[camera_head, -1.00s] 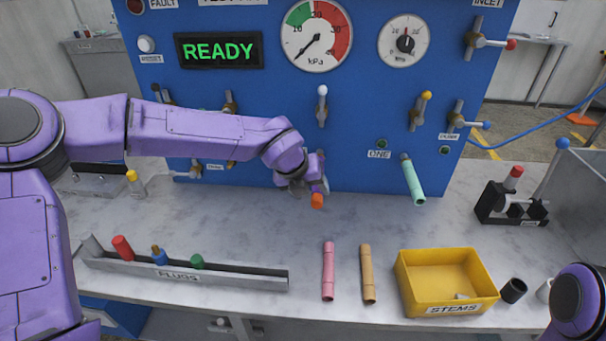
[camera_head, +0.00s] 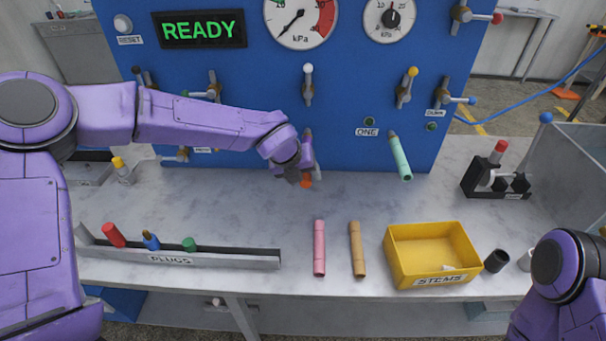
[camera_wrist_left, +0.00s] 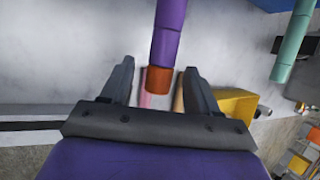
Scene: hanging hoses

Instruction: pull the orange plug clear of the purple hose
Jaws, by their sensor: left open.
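The purple hose (camera_wrist_left: 167,35) hangs down, and the orange plug (camera_wrist_left: 158,80) is in its lower end. In the head view the orange plug (camera_head: 306,182) shows just below my left gripper (camera_head: 302,172), with the hose (camera_head: 307,152) mostly hidden by it. In the left wrist view my left gripper (camera_wrist_left: 158,72) is open, with one finger on each side of the plug and a visible gap to each. My right gripper is out of view; only part of that arm shows at the lower right.
A mint-green hose (camera_head: 400,158) hangs to the right. A pink tube (camera_head: 319,248) and a tan tube (camera_head: 357,249) lie on the bench, left of a yellow tray (camera_head: 432,231). A plug rack (camera_head: 215,258) stands at the front left. The bench between is clear.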

